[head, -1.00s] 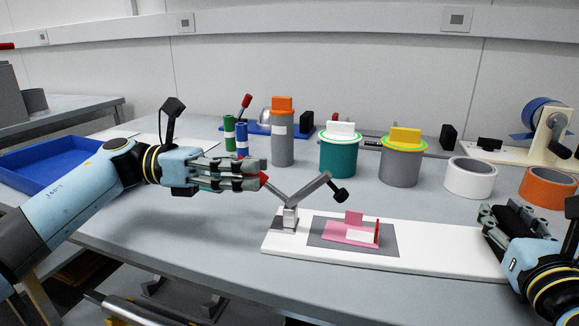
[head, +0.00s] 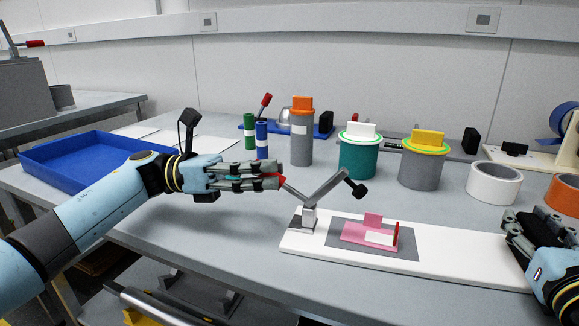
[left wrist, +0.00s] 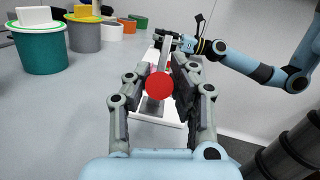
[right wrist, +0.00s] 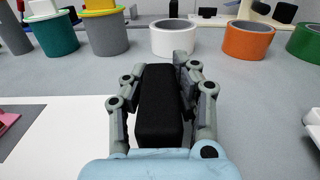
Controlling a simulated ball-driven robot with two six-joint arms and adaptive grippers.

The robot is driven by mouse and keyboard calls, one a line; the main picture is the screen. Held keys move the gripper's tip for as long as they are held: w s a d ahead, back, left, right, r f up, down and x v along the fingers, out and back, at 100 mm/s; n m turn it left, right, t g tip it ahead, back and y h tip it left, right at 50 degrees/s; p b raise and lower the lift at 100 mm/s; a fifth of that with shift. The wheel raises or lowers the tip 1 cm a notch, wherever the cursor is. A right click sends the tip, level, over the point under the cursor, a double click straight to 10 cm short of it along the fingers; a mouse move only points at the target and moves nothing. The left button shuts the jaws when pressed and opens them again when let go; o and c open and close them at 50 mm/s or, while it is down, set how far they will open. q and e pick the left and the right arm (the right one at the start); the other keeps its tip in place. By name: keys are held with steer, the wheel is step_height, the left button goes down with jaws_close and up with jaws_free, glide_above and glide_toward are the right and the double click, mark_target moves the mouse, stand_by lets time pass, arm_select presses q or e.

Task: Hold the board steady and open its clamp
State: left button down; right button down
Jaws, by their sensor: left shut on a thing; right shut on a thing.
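The long white board (head: 460,262) lies on the table, with a grey pad (head: 400,255) and a pink piece (head: 355,233) on it. The clamp (head: 309,216) stands at the board's left end. Its black-tipped arm (head: 335,187) is raised clear of the pink piece, and its lever leans left. My left gripper (head: 276,181) is shut on the lever's red grip (left wrist: 159,86). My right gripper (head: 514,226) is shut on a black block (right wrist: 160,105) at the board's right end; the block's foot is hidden.
Behind the board stand a grey canister with an orange top (head: 301,135), a teal pot (head: 358,160), a grey pot (head: 423,168) and a white tape roll (head: 494,182). A blue tray (head: 85,160) is at the left. The table in front of the board is bare.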

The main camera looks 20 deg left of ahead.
arm_select(q)
steer(key=shift+f, duration=0.1)
steer(key=c, duration=1.1)
jaws_free()
step_height(320, 180, up, 10)
